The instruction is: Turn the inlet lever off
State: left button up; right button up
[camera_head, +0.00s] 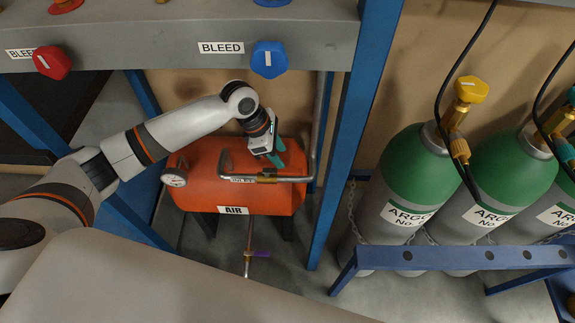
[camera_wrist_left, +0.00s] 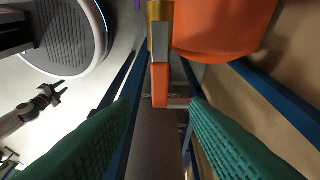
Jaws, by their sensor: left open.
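My left gripper (camera_head: 277,157) hangs over the orange air tank in the head view, near the brass valve (camera_head: 267,176) on the tank's grey pipe. In the left wrist view the brass valve (camera_wrist_left: 160,12) carries a lever (camera_wrist_left: 160,85) with a grey shank and orange grip. The open green fingers of my left gripper (camera_wrist_left: 160,125) stand apart on either side of the lever's line, with a gap visible to each. In the head view I cannot make out the lever. My right gripper (camera_wrist_left: 53,92) shows small in the left wrist view, its fingers spread and empty.
The orange tank (camera_head: 235,200) has a gauge (camera_head: 174,178) and a purple-handled valve (camera_head: 260,253) below. A blue post (camera_head: 345,150) stands right of it. A grey panel (camera_head: 180,40) with bleed knobs is above. Green-topped cylinders (camera_head: 415,170) stand at right.

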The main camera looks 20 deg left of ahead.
aim_at(291, 170)
pick_arm(q)
jog(key=x, duration=0.6)
jog(key=shift+d+f+b, duration=0.15)
jog(key=shift+b, duration=0.15)
jog(key=shift+c, duration=0.2)
grip_shut()
